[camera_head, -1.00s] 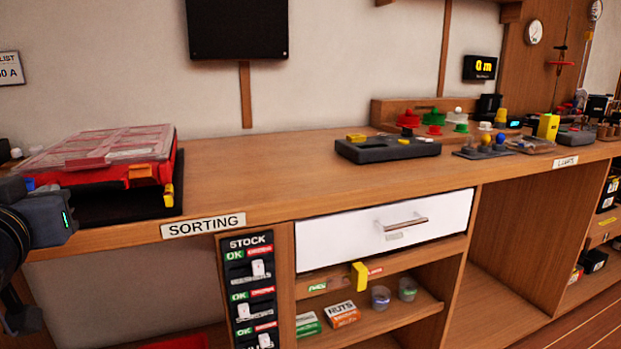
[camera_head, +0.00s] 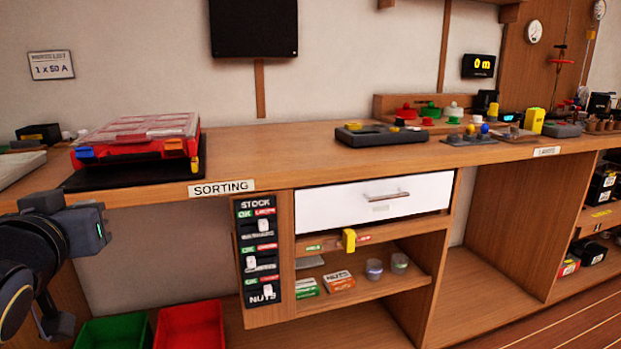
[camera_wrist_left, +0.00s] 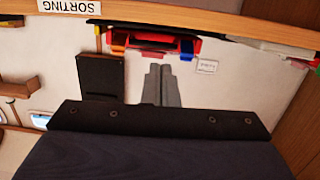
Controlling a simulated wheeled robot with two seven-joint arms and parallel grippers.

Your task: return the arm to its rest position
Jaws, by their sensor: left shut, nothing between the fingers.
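My left arm (camera_head: 60,240) comes in at the left of the head view, in front of the bench and below its top; its fingers cannot be made out there. In the left wrist view my left gripper (camera_wrist_left: 160,68) shows two grey fingers side by side, shut with nothing between them. The wrist picture is upside down. The fingers point toward the red case (camera_wrist_left: 160,48) and the wall, clear of both. My right gripper is in neither view.
The bench's front edge (camera_head: 130,202) with the SORTING label (camera_head: 221,187) lies close to my left arm. The red case with a clear lid (camera_head: 140,135) sits on a black mat. Green (camera_head: 115,333) and red bins (camera_head: 190,326) stand below. A white drawer (camera_head: 375,203) appears shut.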

